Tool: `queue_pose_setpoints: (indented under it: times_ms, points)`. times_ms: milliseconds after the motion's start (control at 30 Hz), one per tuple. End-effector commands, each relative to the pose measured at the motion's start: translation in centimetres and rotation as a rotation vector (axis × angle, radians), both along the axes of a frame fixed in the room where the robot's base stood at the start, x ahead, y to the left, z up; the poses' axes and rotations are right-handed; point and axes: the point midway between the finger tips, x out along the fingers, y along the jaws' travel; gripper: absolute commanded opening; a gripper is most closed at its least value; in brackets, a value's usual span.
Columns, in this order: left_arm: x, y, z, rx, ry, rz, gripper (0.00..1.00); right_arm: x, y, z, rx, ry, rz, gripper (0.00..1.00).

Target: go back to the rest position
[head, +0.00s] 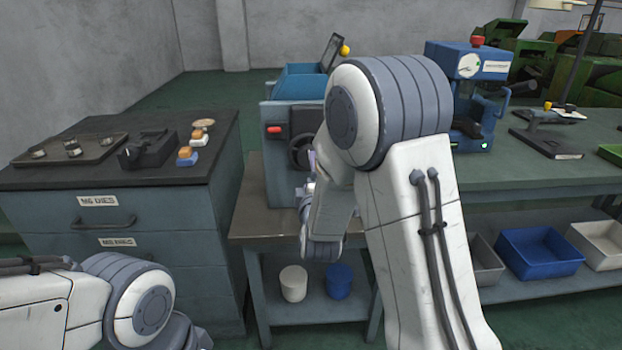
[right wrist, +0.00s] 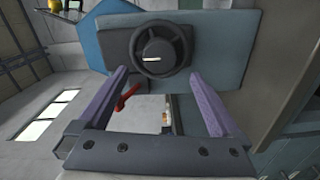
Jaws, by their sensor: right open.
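My right arm (head: 418,230) reaches forward through the middle of the head view and hides much of its own gripper. In the right wrist view my right gripper (right wrist: 158,72) is open, with its two purple fingers apart and nothing between them. The fingers point toward a blue-grey machine (right wrist: 232,50) with a round black handwheel (right wrist: 151,58). I cannot tell whether the fingertips touch the panel. The machine also shows in the head view (head: 283,115), left of my arm. Only part of my left arm (head: 140,305) shows at lower left; its gripper is out of view.
A drawer cabinet (head: 150,225) on the left carries a dark tray (head: 105,150) and small parts. A bench (head: 530,180) on the right holds a blue device (head: 468,62). Bins, including a blue one (head: 540,252), stand below. Two pots sit on the low shelf (head: 315,308).

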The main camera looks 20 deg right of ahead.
Motion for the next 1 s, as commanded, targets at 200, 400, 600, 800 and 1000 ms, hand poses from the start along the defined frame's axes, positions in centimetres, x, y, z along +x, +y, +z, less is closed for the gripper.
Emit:
queue_pose_setpoints:
  times_ms: [200,400,600,800,1000]
  points:
    - [0.0,0.0,-0.1,0.000,0.000,0.000,1.00,-1.1,0.3,0.0,0.000,0.001,0.001,1.00]
    - [0.0,0.0,-0.1,0.000,0.000,0.000,1.00,-1.0,0.3,0.0,0.000,0.000,0.001,1.00]
    - [0.0,0.0,-0.1,0.000,0.000,0.000,1.00,-1.0,0.3,0.0,0.000,0.000,0.000,1.00]
    - [0.0,0.0,0.1,0.000,0.000,0.000,1.00,0.5,-0.2,0.0,0.000,-0.001,-0.002,1.00]
    - [0.0,0.0,0.4,0.000,0.000,0.000,1.00,3.9,-1.3,0.0,0.000,-0.001,-0.004,1.00]
